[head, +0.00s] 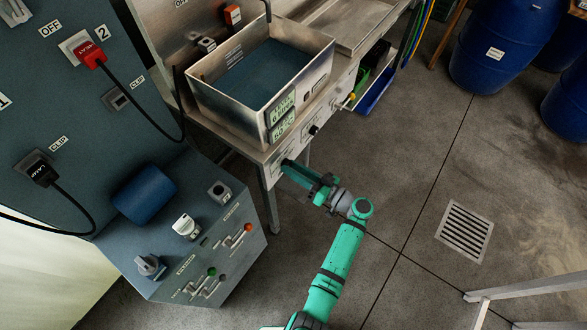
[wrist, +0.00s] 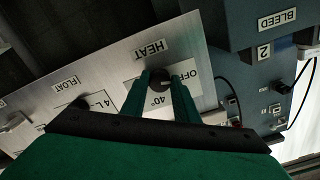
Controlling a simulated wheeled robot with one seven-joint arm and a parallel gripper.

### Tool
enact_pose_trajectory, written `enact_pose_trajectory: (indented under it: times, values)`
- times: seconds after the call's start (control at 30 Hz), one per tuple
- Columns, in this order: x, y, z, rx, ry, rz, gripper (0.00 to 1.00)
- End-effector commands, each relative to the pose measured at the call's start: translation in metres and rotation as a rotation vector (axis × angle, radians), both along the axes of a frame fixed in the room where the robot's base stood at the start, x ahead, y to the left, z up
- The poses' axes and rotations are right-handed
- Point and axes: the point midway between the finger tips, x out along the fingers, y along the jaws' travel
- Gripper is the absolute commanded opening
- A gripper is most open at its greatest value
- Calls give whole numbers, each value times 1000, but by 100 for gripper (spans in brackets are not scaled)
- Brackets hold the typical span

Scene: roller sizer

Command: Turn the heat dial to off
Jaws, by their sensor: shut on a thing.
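The heat dial (wrist: 159,79) is a small dark round knob on a pale panel in the wrist view. A HEAT label (wrist: 149,50) is above it, an OFF mark (wrist: 185,70) to its right and a 40° mark (wrist: 158,100) below. My gripper (wrist: 161,84) has its two green fingers on either side of the dial and is shut on it. I cannot make out clearly where its pointer is. In the head view my gripper (head: 288,166) reaches the bench front below the tank, and it hides the dial.
A metal tank (head: 210,100) with green displays stands on the bench above my gripper. Another dark knob (head: 314,130) is on the bench front to the right. A blue control console (head: 225,255) stands at the left.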

Motion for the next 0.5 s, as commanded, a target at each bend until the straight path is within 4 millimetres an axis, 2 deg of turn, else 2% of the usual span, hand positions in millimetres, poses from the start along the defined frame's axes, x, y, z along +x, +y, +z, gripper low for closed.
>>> enact_pose_trajectory:
  times: [0.23,0.27,0.3,0.33,0.5]
  values:
    - [0,1,0,-1,-1,2,5]
    - [0,1,0,0,0,2,32]
    - [0,1,0,0,0,2,41]
    - [0,1,0,0,0,2,46]
    - [0,0,0,0,0,1,46]
